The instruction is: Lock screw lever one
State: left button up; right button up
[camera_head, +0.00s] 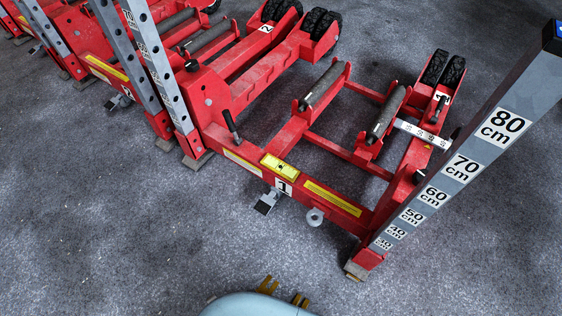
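A red trolley jack with a "1" label (283,187) stands on the grey floor, in the middle and right of the head view. A black-handled lever (231,124) sticks up from its left side, near the left upright. Another black-handled lever (438,108) stands at the right side, by the black wheels and a white label. I cannot tell which of these is screw lever one, nor whether either is locked. A grey pedal-like part (267,201) and a grey ring (314,217) sit at the front bar.
A tall grey post with centimetre marks (466,168) rises at the jack's right front corner. Perforated grey uprights (159,70) stand at its left. More red jacks (92,50) are lined up at the upper left. The floor in front (120,240) is clear.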

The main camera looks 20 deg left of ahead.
aim_at(226, 114)
jog(key=i+j+u, duration=0.15)
jog(key=i+j, duration=0.6)
jog(key=j, duration=0.2)
jog(key=u, duration=0.05)
